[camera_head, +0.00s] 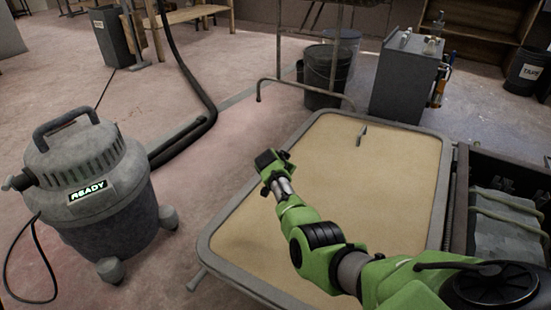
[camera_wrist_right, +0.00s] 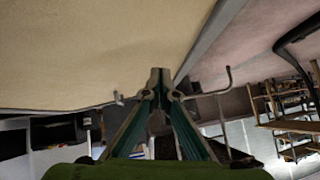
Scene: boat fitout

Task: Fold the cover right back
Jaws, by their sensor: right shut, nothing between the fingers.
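A wide tan panel with a rounded grey rim, which looks like the cover (camera_head: 385,190), lies open and roughly flat left of an open dark box (camera_head: 462,200). A small upright catch or handle (camera_head: 362,135) stands near its far end. My right gripper (camera_head: 268,160) is above the panel's left edge in the head view, its fingertips hard to make out there. In the right wrist view the gripper (camera_wrist_right: 160,74) is shut and empty, its tips close to the rim of the tan panel (camera_wrist_right: 90,50). Whether it touches the rim cannot be told. My left gripper is not in view.
A grey vacuum (camera_head: 95,190) with a READY label stands on the left, its dark hose (camera_head: 190,75) running behind it. A dark bucket (camera_head: 325,75) and a grey cabinet (camera_head: 405,78) stand beyond the panel. Floor is free between vacuum and panel.

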